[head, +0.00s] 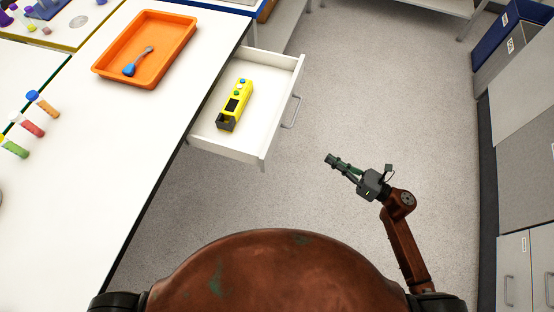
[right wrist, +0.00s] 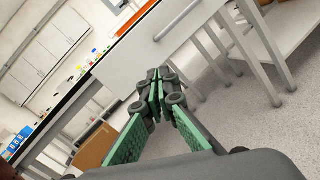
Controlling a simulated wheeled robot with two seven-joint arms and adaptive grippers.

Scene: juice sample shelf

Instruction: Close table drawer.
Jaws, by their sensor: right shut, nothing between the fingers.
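The table drawer (head: 240,147) is pulled out from the right side of the white table (head: 130,130). Its grey handle (head: 292,112) is on the outer front, facing right. A yellow device with a dark screen (head: 236,104) lies inside the drawer. My right gripper (head: 330,159) is shut and empty, over open floor to the lower right of the drawer, apart from the handle. In the right wrist view the shut fingers (right wrist: 158,90) point toward the drawer front, with the handle (right wrist: 178,20) above them. My left gripper is not in view.
An orange tray (head: 110,68) with a blue-tipped tool stands on the table. Several coloured tubes (head: 30,128) lie at the left. Grey cabinets (head: 528,180) and blue and grey bins line the right side. The floor (head: 390,90) between is clear.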

